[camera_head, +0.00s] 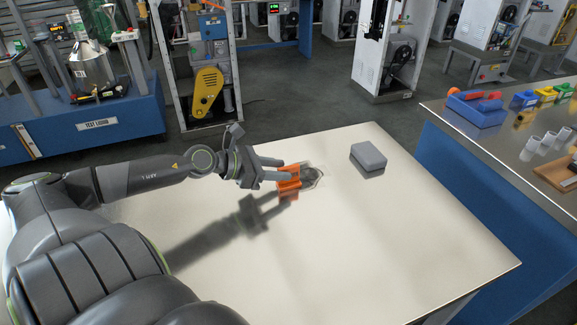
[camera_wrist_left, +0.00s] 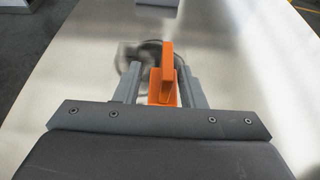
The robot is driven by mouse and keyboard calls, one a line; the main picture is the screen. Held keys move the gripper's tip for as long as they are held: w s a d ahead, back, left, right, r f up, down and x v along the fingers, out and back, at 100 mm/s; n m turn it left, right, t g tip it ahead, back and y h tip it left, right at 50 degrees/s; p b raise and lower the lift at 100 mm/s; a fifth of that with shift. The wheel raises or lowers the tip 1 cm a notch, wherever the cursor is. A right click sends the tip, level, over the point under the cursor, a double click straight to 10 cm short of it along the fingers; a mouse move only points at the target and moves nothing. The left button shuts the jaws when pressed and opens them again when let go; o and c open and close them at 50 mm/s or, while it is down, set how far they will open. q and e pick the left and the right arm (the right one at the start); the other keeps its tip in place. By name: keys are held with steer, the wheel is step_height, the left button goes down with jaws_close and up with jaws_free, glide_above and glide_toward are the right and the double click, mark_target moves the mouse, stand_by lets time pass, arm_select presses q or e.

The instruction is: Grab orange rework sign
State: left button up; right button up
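The orange rework sign (camera_head: 290,187) stands on the pale table, with its reflection in the top below it. My left gripper (camera_head: 283,169) is low over the table at the sign, its two fingers parted. In the left wrist view the sign (camera_wrist_left: 167,72) is between the fingers, closer to the right finger, with a gap on the left side. The fingers hide part of the sign, and I cannot tell whether either one touches it. My right gripper is in neither view.
A clear or grey rounded object (camera_head: 313,177) lies right beside the sign. A grey box (camera_head: 368,158) stands farther right on the table (camera_head: 420,240). The table's front and right are clear. A blue-sided counter (camera_head: 490,200) with bins and cups stands at right.

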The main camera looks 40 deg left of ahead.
mark_target(295, 180)
arm_select(q)
steer(key=shift+w+d+f+p, duration=0.15)
steer(key=shift+w+d+f, duration=0.2)
steer(key=shift+w+d, duration=0.2)
steer(key=shift+w+d+f+p, duration=0.15)
steer(key=shift+w+d+f, duration=0.15)
steer(key=shift+w+d, duration=0.2)
steer(key=shift+x, duration=1)
steer(key=shift+a+f, duration=0.1)
jaws_close()
